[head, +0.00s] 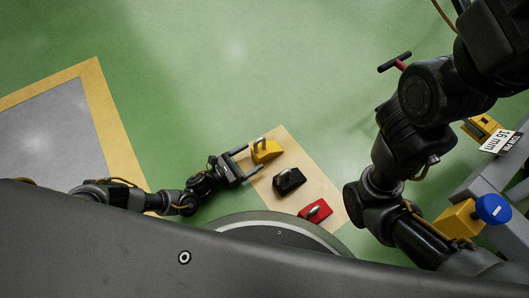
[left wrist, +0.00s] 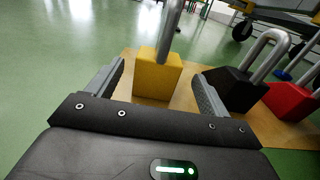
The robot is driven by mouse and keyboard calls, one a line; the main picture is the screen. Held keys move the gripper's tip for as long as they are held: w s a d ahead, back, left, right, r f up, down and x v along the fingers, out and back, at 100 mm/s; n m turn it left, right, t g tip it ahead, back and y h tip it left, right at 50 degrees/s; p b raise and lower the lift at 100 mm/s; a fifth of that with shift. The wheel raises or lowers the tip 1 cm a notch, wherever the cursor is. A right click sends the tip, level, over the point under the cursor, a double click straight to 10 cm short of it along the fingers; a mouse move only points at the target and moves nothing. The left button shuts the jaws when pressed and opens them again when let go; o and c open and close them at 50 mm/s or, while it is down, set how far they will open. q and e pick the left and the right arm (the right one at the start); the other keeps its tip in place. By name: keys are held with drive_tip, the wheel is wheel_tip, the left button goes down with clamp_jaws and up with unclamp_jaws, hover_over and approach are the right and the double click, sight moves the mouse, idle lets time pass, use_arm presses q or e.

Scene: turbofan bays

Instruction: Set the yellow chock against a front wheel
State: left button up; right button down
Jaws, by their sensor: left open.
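The yellow chock (head: 267,152) with its grey bar handle stands at the far end of a tan board (head: 270,194). My left gripper (head: 246,163) is open and low beside the chock's near left side. In the left wrist view, the yellow chock (left wrist: 157,78) stands between and just ahead of the two spread fingers (left wrist: 158,82), with its handle rising out of the top of the picture. I cannot tell whether a finger touches it. A dark caster wheel (left wrist: 242,30) under a cart shows in the background; whether it is a front wheel is unclear.
A black chock (head: 289,181) and a red chock (head: 315,211) stand on the same board, the black one close to my left gripper's right finger. A grey frame (head: 483,178) with a blue knob (head: 493,209) is at the right. Green floor is clear beyond the board.

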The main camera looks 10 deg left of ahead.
sight(262, 148)
use_arm(q)
drive_tip(key=shift+w+d, duration=0.25)
drive_tip(key=shift+w, duration=0.05)
drive_tip(key=b+x, duration=0.3)
drive_tip(key=x, duration=0.1)
drive_tip(key=shift+w+d+b, duration=0.1)
drive_tip(key=shift+w+b, duration=0.15)
drive_tip(key=shift+b, duration=0.1)
drive_tip(key=shift+w+d, duration=0.15)
drive_tip(key=shift+d, duration=0.1)
drive_tip(key=shift+w+r, duration=0.1)
drive_tip(key=shift+r, duration=0.1)
clamp_jaws()
